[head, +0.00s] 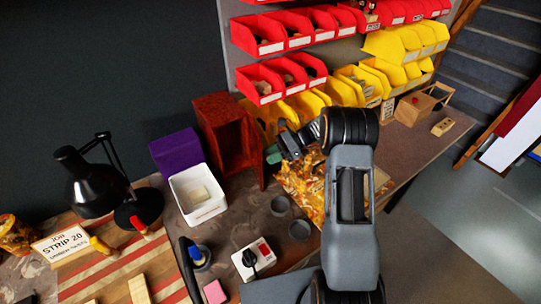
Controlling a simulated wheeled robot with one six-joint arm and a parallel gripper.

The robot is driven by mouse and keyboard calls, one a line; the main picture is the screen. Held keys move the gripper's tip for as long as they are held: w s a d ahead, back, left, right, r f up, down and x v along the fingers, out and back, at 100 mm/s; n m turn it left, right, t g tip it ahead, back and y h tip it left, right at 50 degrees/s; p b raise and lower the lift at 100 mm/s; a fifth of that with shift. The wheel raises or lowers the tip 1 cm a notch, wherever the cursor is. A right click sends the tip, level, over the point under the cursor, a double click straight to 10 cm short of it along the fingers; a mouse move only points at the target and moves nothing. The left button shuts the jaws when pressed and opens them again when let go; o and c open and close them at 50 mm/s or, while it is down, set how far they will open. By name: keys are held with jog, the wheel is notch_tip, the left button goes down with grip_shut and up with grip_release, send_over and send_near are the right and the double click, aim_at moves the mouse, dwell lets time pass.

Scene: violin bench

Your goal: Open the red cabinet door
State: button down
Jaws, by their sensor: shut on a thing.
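The red cabinet (216,106) is a reddish-brown wooden box standing at the back of the bench, left of the bins. Its red door (254,150) stands open, swung out from the right side of the box toward me. The dark inside of the cabinet shows beside it. My gripper (282,150) is just right of the door, shut on it near its outer face. The exact point of contact and any handle are too small or hidden to make out. A small green thing (273,156) shows between the door and my gripper.
A purple box (176,153) and a white bin (205,211) stand left of the cabinet. Red bins (258,35) and yellow bins (352,92) hang behind. Grey cups (299,230), a switch box (254,258) and a black lamp (90,185) stand in front and left.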

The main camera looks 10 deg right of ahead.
dwell(0.3)
jog(key=c, duration=0.9)
grip_release()
jog(key=shift+d, duration=0.1)
jog(key=p+v, duration=0.4)
jog(key=v, duration=0.9)
jog(key=shift+d, duration=0.35)
jog(key=shift+w+r, duration=0.15)
jog(key=s+a+r+n+h, duration=0.7)
jog(key=s+a+r, duration=0.1)
jog(key=s+r, duration=0.15)
jog(key=s+a+r+n+t+h, duration=0.2)
jog(key=s+n+t+h, duration=0.3)
jog(key=s+n, duration=0.4)
jog(key=s+r+h, duration=0.1)
jog(key=s, duration=0.5)
jog(key=shift+s+a+n+t, duration=0.2)
jog(key=shift+s+n+t, duration=0.05)
jog(key=shift+n+t, duration=0.15)
